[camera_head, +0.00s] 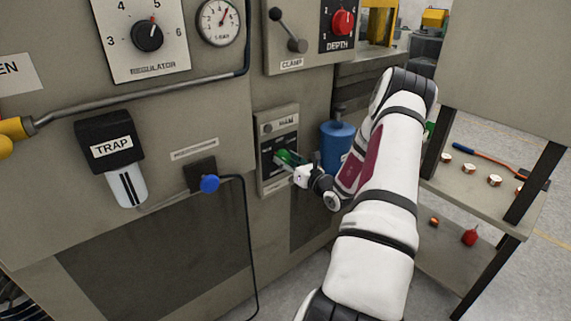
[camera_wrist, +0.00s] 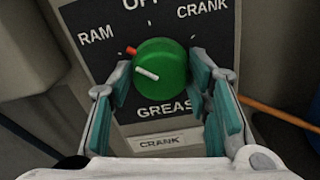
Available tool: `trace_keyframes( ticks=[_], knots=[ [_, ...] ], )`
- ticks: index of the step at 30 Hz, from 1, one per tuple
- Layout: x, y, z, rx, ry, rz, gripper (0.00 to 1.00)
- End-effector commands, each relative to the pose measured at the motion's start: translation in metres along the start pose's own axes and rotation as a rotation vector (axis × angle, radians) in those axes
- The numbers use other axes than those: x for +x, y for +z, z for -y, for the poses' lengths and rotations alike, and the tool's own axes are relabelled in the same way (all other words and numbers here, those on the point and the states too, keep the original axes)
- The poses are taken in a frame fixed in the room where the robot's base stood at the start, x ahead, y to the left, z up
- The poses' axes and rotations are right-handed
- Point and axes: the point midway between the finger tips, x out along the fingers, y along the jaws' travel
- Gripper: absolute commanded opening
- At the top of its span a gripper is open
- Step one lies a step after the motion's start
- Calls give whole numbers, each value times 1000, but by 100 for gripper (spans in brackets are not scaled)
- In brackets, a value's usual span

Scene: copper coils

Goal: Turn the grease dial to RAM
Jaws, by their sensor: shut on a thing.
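The green grease dial (camera_wrist: 163,68) sits on a dark panel (camera_wrist: 95,62) lettered OFF at the top, RAM at left, CRANK at right and GREASE below. A red mark at the dial's upper left edge points toward RAM, just short of the word. A short white line on the dial's face slants toward the upper left. My gripper (camera_wrist: 160,84) is shut on the dial, with a teal pad on each side. In the head view the dial (camera_head: 290,157) shows small at my gripper (camera_head: 297,168), which partly hides its panel.
A blue canister (camera_head: 337,146) stands just right of the panel. The clamp lever (camera_head: 289,30) is above. A blue knob (camera_head: 209,184) with a black hose is at left. A shelf (camera_head: 473,181) with copper coils stands right of my arm.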

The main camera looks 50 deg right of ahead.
Motion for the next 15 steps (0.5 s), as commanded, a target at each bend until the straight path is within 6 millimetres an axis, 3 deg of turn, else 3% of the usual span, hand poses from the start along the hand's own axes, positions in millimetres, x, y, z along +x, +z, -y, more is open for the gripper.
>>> trace_keyframes(
  ticks=[15],
  knots=[
    [0,-1,1,-235,-2,-2,17]
  ],
)
